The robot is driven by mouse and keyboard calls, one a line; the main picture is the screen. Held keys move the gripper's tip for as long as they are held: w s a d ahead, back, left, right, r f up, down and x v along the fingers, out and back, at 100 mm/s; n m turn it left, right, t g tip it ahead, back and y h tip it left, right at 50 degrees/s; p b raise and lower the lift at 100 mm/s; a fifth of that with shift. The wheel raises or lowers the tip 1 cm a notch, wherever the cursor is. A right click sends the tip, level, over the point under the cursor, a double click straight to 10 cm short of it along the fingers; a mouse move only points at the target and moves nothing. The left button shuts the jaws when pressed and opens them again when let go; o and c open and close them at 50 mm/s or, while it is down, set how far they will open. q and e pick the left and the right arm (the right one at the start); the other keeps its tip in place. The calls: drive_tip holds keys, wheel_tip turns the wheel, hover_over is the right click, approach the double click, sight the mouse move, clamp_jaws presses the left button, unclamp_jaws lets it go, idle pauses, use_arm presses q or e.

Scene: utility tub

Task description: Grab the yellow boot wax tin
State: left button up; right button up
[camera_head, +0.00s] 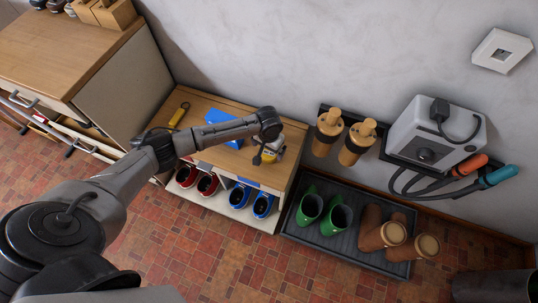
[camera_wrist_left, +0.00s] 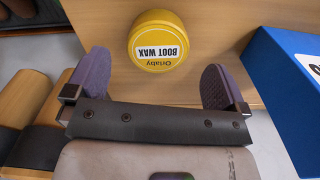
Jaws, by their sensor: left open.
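The yellow boot wax tin (camera_wrist_left: 156,40) sits on the wooden bench top. My left gripper (camera_wrist_left: 155,80) is open, with a purple-padded finger on either side below the tin in the picture. The tin lies at and just beyond the gap between the fingertips, and I see no finger touching it. In the head view my left gripper (camera_head: 268,152) is over the right end of the bench top and mostly hides the tin. My right gripper is in neither view.
A blue box (camera_head: 224,126) stands beside the gripper; it also shows in the left wrist view (camera_wrist_left: 285,85). A yellow tool (camera_head: 178,115) lies farther left. Wood-handled brushes (camera_head: 328,128) hang right of the bench (camera_head: 285,180). Boots stand on a dark tray (camera_head: 345,246).

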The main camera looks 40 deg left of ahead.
sight(269, 153)
use_arm(q)
wheel_tip(269, 153, down, 4)
drive_tip(key=b, duration=0.2)
drive_tip(key=shift+w+d+r+b, duration=0.1)
drive_tip(key=shift+d+r+b, duration=0.1)
drive_tip(key=shift+b, duration=0.1)
drive_tip(key=shift+a+f+b, duration=0.1)
drive_tip(key=shift+f+b, duration=0.2)
drive_tip(key=shift+f, duration=0.2)
drive_tip(key=shift+r, duration=0.1)
drive_tip(key=shift+c, duration=0.4)
drive_tip(key=c, duration=1)
drive_tip(key=shift+o, duration=0.2)
drive_tip(key=shift+r, duration=0.1)
